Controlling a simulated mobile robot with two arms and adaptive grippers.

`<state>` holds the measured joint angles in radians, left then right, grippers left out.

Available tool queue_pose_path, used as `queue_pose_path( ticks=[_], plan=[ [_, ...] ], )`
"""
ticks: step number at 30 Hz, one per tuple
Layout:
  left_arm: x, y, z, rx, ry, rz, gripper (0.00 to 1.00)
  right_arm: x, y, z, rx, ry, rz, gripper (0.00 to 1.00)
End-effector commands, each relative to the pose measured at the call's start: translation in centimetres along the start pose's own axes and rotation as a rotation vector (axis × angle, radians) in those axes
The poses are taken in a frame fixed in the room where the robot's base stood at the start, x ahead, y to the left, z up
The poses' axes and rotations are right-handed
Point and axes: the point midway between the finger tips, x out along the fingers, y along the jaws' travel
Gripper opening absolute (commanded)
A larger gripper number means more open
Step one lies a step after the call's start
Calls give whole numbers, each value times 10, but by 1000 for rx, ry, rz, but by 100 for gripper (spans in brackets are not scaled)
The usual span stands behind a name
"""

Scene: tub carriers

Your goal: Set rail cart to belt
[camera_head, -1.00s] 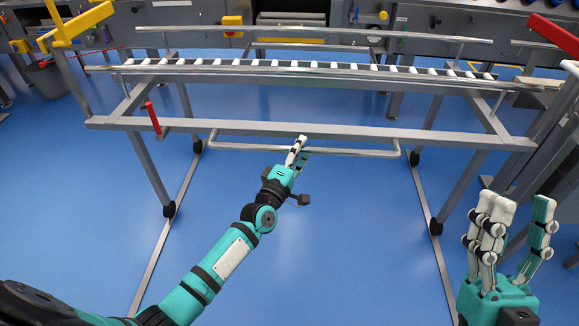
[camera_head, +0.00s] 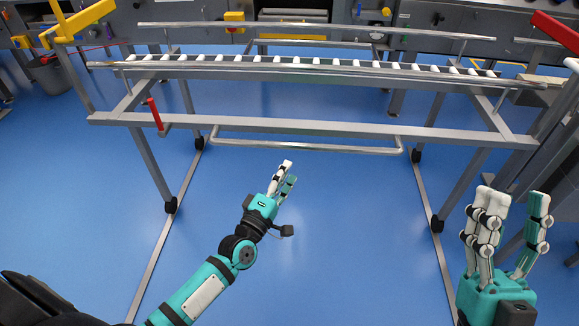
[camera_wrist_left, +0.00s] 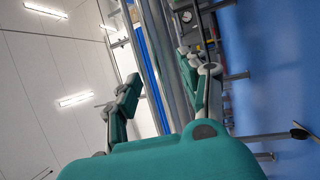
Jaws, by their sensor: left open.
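The rail cart is a grey frame (camera_head: 300,128) with a row of white rollers (camera_head: 312,64) on top. It stands with black wheels on two floor rails (camera_head: 434,230). A push bar (camera_head: 310,146) hangs low at its near side, and a red lever (camera_head: 154,114) stands up at its left. My left gripper (camera_head: 289,173) is open and empty, on the near side of the push bar and apart from it. In the left wrist view its fingers (camera_wrist_left: 165,88) are spread, with metal bars beyond. My right gripper (camera_head: 518,193) is open and empty at the right. I cannot clearly identify the belt.
A long grey machine (camera_head: 440,28) with yellow parts runs behind the cart. Yellow (camera_head: 82,22) and red (camera_head: 555,32) bars flank it at the upper left and right. A grey bin (camera_head: 50,75) stands at the far left. The blue floor (camera_head: 330,230) before the cart is clear.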

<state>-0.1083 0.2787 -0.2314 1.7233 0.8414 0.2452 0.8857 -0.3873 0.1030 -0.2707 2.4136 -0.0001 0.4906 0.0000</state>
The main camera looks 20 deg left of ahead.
Motion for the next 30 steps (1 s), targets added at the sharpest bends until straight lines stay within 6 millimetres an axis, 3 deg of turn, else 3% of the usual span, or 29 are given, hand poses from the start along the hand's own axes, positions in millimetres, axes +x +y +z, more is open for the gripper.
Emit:
queue_pose_path(
  ticks=[5, 9, 13, 16, 20, 30],
  plan=[
    [-22, 10, 8, 5, -17, 14, 44, -3, 8, 55, -18, -348, 14, 40],
    [-48, 12, 11, 3, -15, 14, 44, -31, 16, 103, -31, -678, 31, 40],
    [-67, 10, 10, 2, -5, 5, 44, -63, 22, 129, -37, -903, 44, 40],
    [-74, 8, 10, 1, 1, 0, 44, -79, 25, 138, -39, -996, 50, 40],
    [-70, 6, 9, 0, 5, 0, 44, -83, 25, 141, -40, -1013, 51, 40],
    [-5, 6, 9, 1, 5, 3, 44, -56, 20, 126, -35, -828, 38, 40]
  ],
)
